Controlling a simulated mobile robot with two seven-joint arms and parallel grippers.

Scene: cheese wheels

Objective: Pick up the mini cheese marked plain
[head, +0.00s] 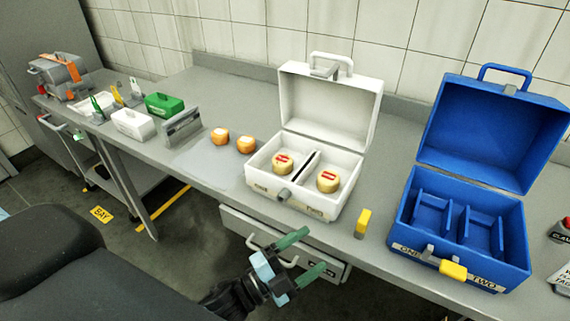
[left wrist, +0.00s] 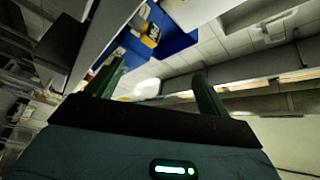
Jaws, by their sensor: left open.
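Two round yellowish mini cheeses with red labels sit in the open white case (head: 328,207), one per compartment: the left cheese (head: 283,164) and the right cheese (head: 327,181). Two orange mini cheeses with pale tops, the left one (head: 220,136) and the right one (head: 245,145), stand on the bench left of the case. I cannot read which cheese is marked plain. My left gripper (head: 307,253) is open and empty, in front of the bench by the drawer. Its green fingers show apart in the left wrist view (left wrist: 158,88). My right gripper is not in view.
An open blue case (head: 412,222) with empty compartments stands at the right. A grey upright holder (head: 183,129), a green box (head: 165,104) and a white box (head: 133,124) stand to the left. The bench front edge and drawer (head: 235,222) are near my gripper.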

